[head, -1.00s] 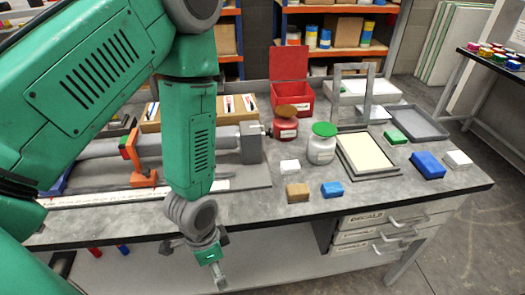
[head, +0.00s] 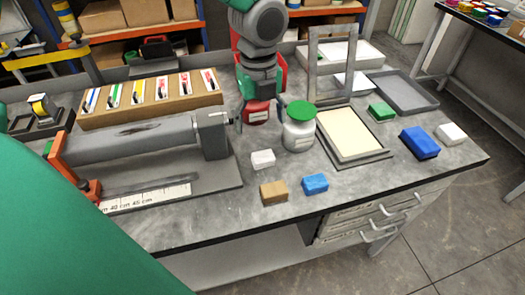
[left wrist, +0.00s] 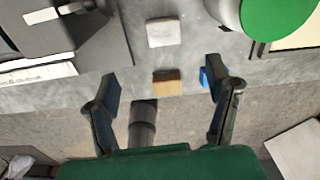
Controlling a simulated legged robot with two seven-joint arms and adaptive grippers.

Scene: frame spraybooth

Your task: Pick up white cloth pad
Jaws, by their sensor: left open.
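The white cloth pad (head: 263,159) is a small white block lying on the grey bench top, left of and in front of the green-lidded jar (head: 299,128). A brown block (left wrist: 167,82) shows between the fingers there. My right gripper does not show.
The brown block (head: 273,191) and a blue block (head: 315,184) lie in front of the pad. A grey clamp fixture (head: 210,137) stands to the left. A framed cream panel (head: 349,134) lies to the right. Another white block (head: 451,133) sits at the far right.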

